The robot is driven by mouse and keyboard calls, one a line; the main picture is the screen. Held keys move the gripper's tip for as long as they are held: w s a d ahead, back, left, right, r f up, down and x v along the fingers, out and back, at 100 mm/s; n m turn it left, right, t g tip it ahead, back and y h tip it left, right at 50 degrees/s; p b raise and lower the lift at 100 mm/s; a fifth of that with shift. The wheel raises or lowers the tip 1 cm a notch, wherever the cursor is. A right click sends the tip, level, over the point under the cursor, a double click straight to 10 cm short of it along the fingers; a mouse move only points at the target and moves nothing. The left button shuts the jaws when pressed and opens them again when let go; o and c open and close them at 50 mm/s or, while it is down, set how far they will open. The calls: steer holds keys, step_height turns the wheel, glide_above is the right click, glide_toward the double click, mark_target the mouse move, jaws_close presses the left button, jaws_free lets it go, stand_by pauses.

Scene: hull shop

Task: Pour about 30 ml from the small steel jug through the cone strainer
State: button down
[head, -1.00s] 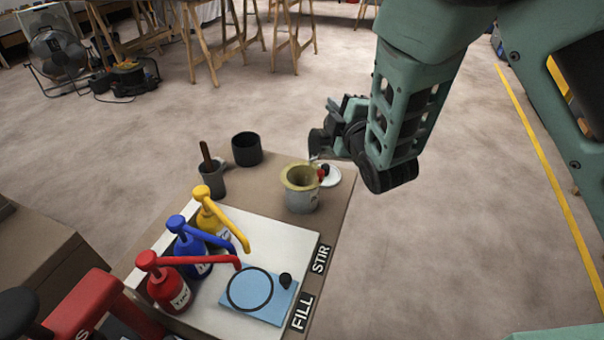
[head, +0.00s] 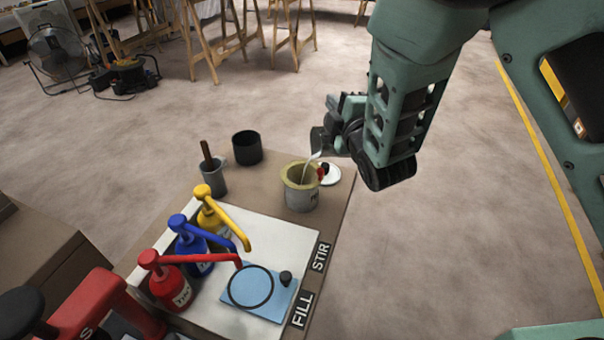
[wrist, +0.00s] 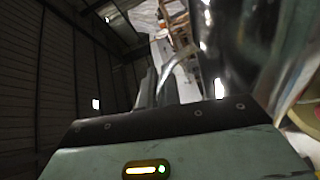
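The small steel jug (head: 317,141) is tilted steeply in my gripper (head: 332,138), above and just behind the cone strainer (head: 301,174). A pale stream runs from its lip into the strainer. The strainer is yellowish and sits in the mouth of a grey tin (head: 300,199) with a label. In the wrist view, the jug's shiny dark wall (wrist: 250,45) fills the upper right beside my fingers (wrist: 158,92). My gripper seems shut on the jug, though the arm hides much of the contact. The level inside the tin is hidden.
A white round lid (head: 331,174) lies right of the tin. A dark cup (head: 247,148) and a grey pot with a stick (head: 214,176) stand behind left. Yellow, blue and red pump bottles (head: 170,286) line the front left. A blue scale (head: 258,292) is in front.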

steer(key=shift+a+r+n, duration=0.15)
steer(key=shift+n, duration=0.15)
stand_by(0.4)
steer(key=d+m+b, duration=0.1)
steer(key=d+f, duration=0.1)
steer(key=d, duration=0.1)
steer(key=w+d+f+m+b, duration=0.1)
steer(key=shift+w+d+f+m+b, duration=0.1)
steer(key=shift+d+m+b, duration=0.05)
steer(key=shift+m+b, duration=0.15)
steer(key=shift+d+f+m+b, duration=0.2)
steer(key=shift+f+m+b, duration=0.05)
steer(key=shift+m+b, duration=0.15)
steer(key=shift+r, duration=0.15)
steer(key=shift+w+d+f+m+b, duration=0.15)
steer(key=shift+d+f+m+b, duration=0.3)
steer(key=shift+f+m+b, duration=0.35)
steer(key=shift+d+m+b, duration=0.15)
steer(key=shift+m+b, duration=0.15)
steer(key=shift+d, duration=0.1)
